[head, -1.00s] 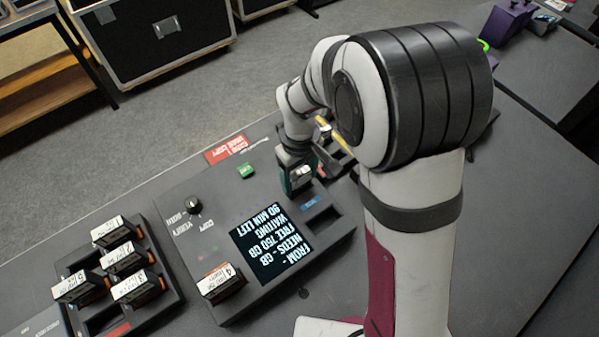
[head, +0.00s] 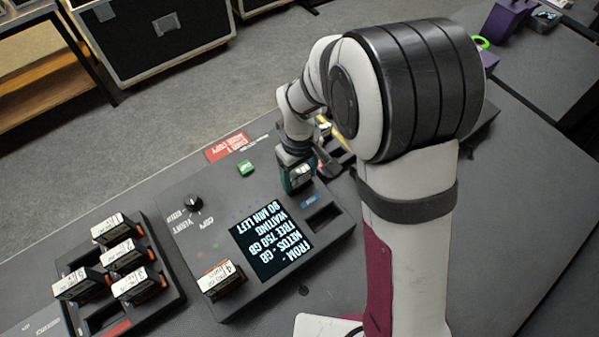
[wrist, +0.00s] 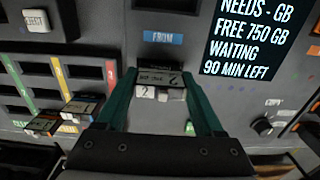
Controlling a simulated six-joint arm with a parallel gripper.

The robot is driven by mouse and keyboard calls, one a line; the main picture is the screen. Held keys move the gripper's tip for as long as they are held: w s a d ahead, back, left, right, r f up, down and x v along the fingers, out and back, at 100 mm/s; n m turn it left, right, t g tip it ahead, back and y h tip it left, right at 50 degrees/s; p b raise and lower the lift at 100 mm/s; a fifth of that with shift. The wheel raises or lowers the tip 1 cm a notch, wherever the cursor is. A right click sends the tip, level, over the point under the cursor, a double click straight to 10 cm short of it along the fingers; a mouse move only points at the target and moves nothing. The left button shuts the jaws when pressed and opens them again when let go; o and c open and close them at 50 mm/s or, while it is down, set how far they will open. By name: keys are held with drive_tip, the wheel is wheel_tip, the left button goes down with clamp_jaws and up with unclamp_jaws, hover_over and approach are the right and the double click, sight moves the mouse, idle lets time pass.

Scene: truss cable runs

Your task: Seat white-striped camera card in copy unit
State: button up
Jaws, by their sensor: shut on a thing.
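My gripper (wrist: 160,82) is shut on a small card (wrist: 160,92) with a pale, white-marked end that bears a "2". In the head view my gripper (head: 299,178) is over the copy unit (head: 190,235), near the blue FROM label (head: 311,200). The FROM slot (head: 323,217) is a dark, empty-looking recess beside it. In the wrist view the held card is just below the FROM label (wrist: 163,38) and apart from the slot (wrist: 165,5). The card's lower end is hidden.
A card labelled 4 (head: 223,277) stands in the copy unit's other slot, beside the screen (head: 270,250). A tray (head: 172,300) with several labelled cards is at left. A rack with coloured stripes (wrist: 62,80) holds two cards in the wrist view.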

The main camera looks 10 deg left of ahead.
drive_tip(key=shift+f, duration=0.3)
idle(0.5)
drive_tip(key=o, duration=1.4)
drive_tip(key=shift+r, duration=3.75)
